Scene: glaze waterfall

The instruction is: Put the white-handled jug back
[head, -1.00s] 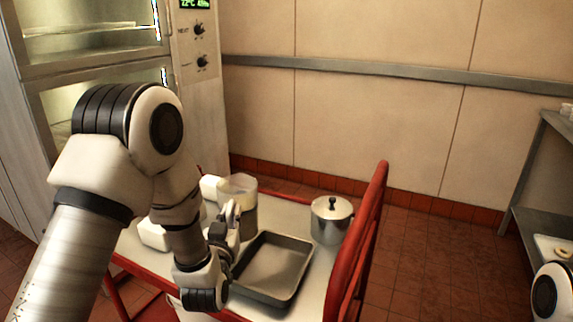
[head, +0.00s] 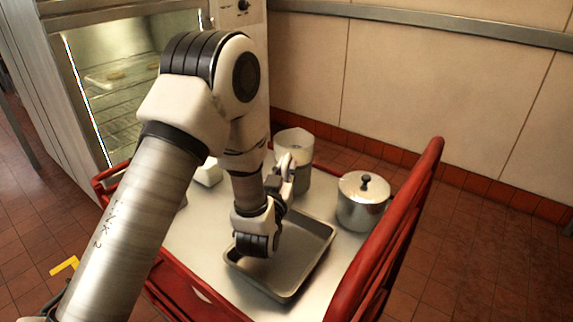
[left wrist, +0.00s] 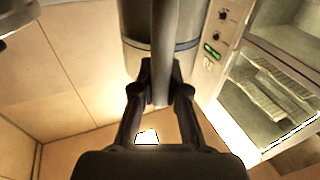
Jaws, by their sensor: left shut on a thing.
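A tall jug (head: 294,146) with a pale rim stands upright at the back of the steel-topped cart (head: 190,235), behind the tray. My left gripper (head: 284,176) reaches it from the front, at its near side. In the left wrist view the jug's metal body (left wrist: 186,40) fills the top middle. Its upright handle (left wrist: 164,50) sits between my left gripper's fingertips (left wrist: 160,92), which are shut on it. The handle looks grey there, in shadow. My left arm hides part of the cart, and the jug's base is partly hidden. My right gripper is out of view.
A grey baking tray (head: 312,262) lies in front of the jug. A lidded steel pot (head: 360,205) stands to its right. A white container (head: 208,173) is at left. A red rail (head: 385,250) bounds the cart's right side. A glass-doored oven (head: 120,90) stands behind, left.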

